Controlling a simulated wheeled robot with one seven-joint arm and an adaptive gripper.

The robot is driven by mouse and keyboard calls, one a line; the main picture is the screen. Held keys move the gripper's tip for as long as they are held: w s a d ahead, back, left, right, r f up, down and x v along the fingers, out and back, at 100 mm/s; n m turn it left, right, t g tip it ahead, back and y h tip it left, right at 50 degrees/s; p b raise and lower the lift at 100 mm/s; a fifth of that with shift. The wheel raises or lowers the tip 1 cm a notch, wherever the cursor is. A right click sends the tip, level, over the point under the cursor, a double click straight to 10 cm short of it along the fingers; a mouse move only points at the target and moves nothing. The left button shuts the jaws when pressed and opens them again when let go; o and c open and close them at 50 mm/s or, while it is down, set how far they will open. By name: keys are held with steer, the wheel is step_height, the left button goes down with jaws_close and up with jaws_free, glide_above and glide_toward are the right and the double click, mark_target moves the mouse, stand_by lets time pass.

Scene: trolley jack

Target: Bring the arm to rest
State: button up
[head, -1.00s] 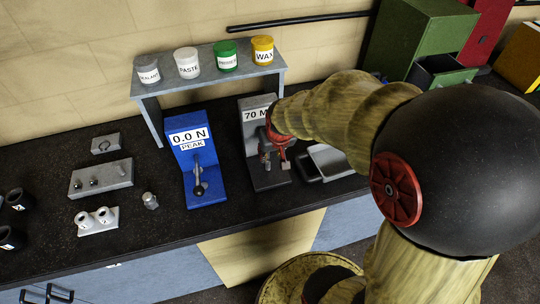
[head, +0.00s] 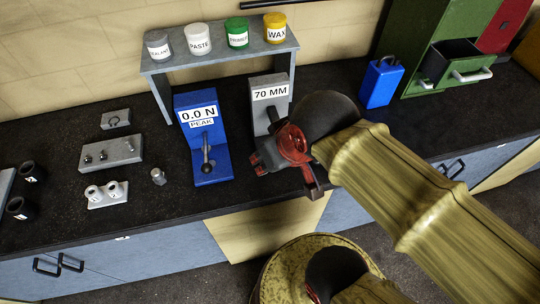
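My arm reaches in from the right over the front edge of the worktop. The gripper's dark and red body shows, with one finger pointing down near the worktop's edge. Its fingertips are not clear enough to tell whether they are open or shut. I see nothing clearly held in it.
A blue gauge stand reading 0.0 N (head: 202,142) is left of my gripper. Behind, a grey shelf (head: 218,59) bears labelled jars. A blue can (head: 381,82) and a green cabinet (head: 440,40) stand right. Grey blocks with small parts (head: 107,153) lie left. Floor shows in front.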

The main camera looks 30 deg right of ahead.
step_height(320, 180, down, 8)
steer(key=b, duration=0.7)
steer(key=shift+r, duration=0.25)
